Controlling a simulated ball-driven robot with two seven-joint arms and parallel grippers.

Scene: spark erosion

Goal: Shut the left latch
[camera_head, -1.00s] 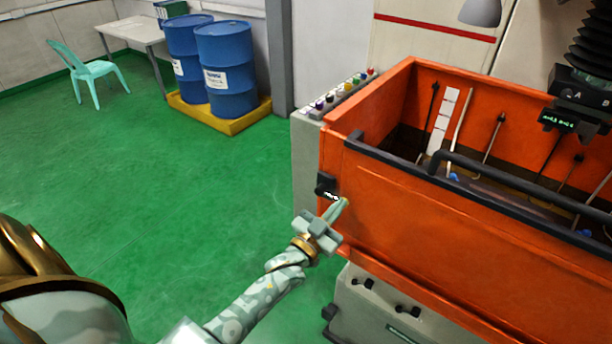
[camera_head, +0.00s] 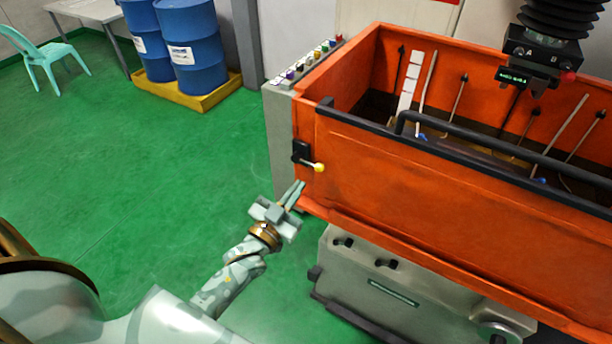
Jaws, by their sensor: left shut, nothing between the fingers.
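The left latch (camera_head: 304,155) is a black block on the left end of the orange tank's front. Its short lever with a yellow knob (camera_head: 319,167) points right and slightly down. The orange tank (camera_head: 420,185) has a black bar along its front top edge. My left gripper (camera_head: 299,187) is shut and empty, just below and left of the knob, apart from it in the picture. Its fingertips point up and right near the tank's lower left corner. My right gripper is not in view.
A grey base (camera_head: 400,270) with black handles stands under the tank. A control panel (camera_head: 312,62) with coloured buttons stands behind left. Blue drums (camera_head: 190,50) and a pale green chair (camera_head: 45,55) are farther back. Green floor (camera_head: 130,180) at left is clear.

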